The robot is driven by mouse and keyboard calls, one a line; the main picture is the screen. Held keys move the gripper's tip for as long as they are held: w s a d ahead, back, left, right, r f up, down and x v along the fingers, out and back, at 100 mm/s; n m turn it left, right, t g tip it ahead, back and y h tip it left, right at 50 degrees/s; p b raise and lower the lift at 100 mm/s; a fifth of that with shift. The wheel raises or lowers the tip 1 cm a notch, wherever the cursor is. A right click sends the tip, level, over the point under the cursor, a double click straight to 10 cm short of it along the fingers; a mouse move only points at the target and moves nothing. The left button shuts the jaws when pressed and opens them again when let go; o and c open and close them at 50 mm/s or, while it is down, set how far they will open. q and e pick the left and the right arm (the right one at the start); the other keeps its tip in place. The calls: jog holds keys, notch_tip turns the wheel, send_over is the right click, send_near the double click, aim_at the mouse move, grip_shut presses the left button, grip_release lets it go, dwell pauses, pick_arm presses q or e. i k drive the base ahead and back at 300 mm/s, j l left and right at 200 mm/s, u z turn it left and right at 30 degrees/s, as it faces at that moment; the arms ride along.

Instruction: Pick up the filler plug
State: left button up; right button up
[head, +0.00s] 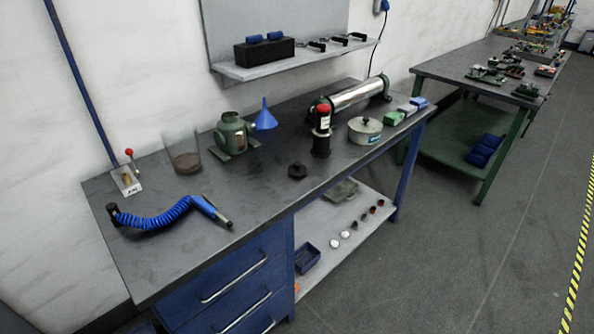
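A small black round piece with a raised knob (297,171) lies on the dark workbench near its front edge, left of the black cylinder with a red top; it may be the filler plug, but I cannot tell for sure. Neither of my grippers is in the head view.
The workbench (262,186) also holds a blue coiled air hose (160,217), a glass jar (184,158), a black cylinder with a red top (322,135), a lidded pot (364,130) and a horizontal metal cylinder (357,94). Open floor (430,255) lies at right.

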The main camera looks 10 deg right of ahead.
aim_at(297, 169)
jog(key=i+l, duration=0.2)
jog(key=l, duration=0.15)
jog(key=i+l, duration=0.35)
jog(key=l, duration=0.3)
jog(key=i+l, duration=0.2)
jog(key=l, duration=0.15)
jog(key=u, duration=0.05)
